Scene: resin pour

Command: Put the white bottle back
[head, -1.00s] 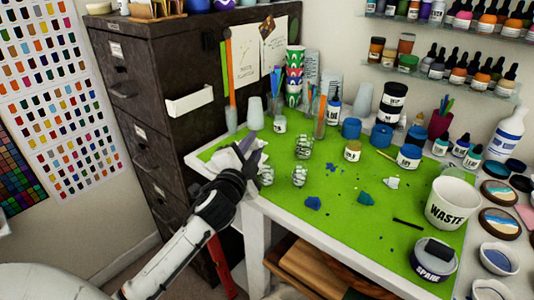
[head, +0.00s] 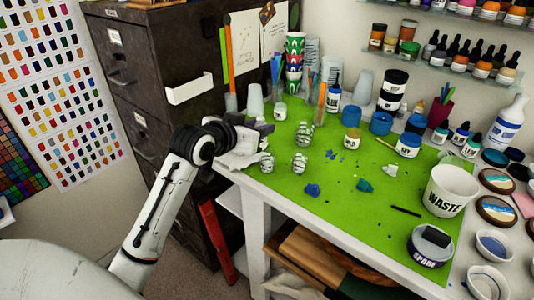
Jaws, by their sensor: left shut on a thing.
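A large white bottle (head: 507,122) with a dark label stands upright at the right back of the table, by the wall. My left gripper (head: 262,127) is at the left end of the table, far from that bottle. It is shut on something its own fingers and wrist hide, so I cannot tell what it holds. My right gripper is out of view.
Glass jars (head: 300,163) stand close to the left gripper. Blue-lidded pots (head: 381,122) and a WASTE cup (head: 450,190) stand farther right, with a SPARE pot (head: 430,246) in front. The green mat (head: 340,205) has free room between scattered blue scraps. A dark cabinet (head: 165,90) stands behind left.

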